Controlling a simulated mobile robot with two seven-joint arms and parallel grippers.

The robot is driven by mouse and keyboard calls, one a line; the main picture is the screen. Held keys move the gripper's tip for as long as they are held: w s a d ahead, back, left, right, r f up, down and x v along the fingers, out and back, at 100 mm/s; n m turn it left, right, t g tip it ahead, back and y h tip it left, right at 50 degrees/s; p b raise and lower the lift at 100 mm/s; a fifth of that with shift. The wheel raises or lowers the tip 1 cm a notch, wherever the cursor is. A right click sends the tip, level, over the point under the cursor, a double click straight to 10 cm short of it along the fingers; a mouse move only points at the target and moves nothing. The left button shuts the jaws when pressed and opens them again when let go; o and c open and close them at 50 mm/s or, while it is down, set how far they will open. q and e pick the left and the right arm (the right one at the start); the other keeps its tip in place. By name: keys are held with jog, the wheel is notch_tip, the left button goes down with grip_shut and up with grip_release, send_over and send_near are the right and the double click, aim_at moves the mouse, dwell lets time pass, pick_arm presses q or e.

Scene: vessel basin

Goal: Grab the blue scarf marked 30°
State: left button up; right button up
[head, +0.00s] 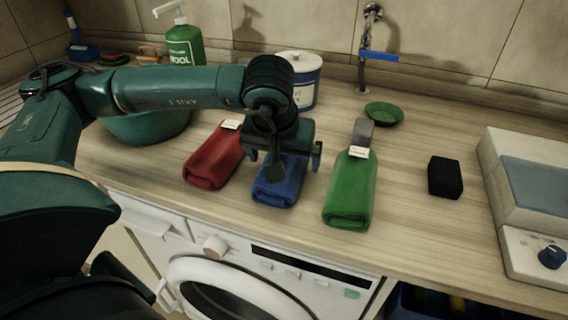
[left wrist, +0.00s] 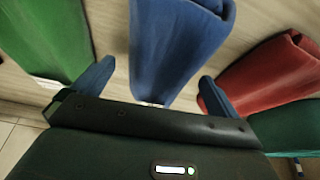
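The rolled blue scarf (head: 279,187) lies on the wooden counter between a rolled red scarf (head: 213,160) and a rolled green scarf (head: 350,190). My left gripper (head: 283,160) is above the back part of the blue scarf and hides it there. In the left wrist view, the blue scarf (left wrist: 172,45) lies ahead between the spread fingers of the left gripper (left wrist: 152,85). The gripper is open, with room on both sides of the scarf. Any marking on the blue scarf is too hidden to read. My right gripper is not in view.
A green bowl (head: 146,125), soap bottle (head: 185,45) and white-blue canister (head: 303,78) stand behind. A small green dish (head: 384,113), a black block (head: 445,177) and a white appliance (head: 525,200) are to the right. A washing machine (head: 240,270) sits below the counter.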

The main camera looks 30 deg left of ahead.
pick_arm(q)
jog(key=c, duration=1.1)
jog(key=shift+r, duration=0.1)
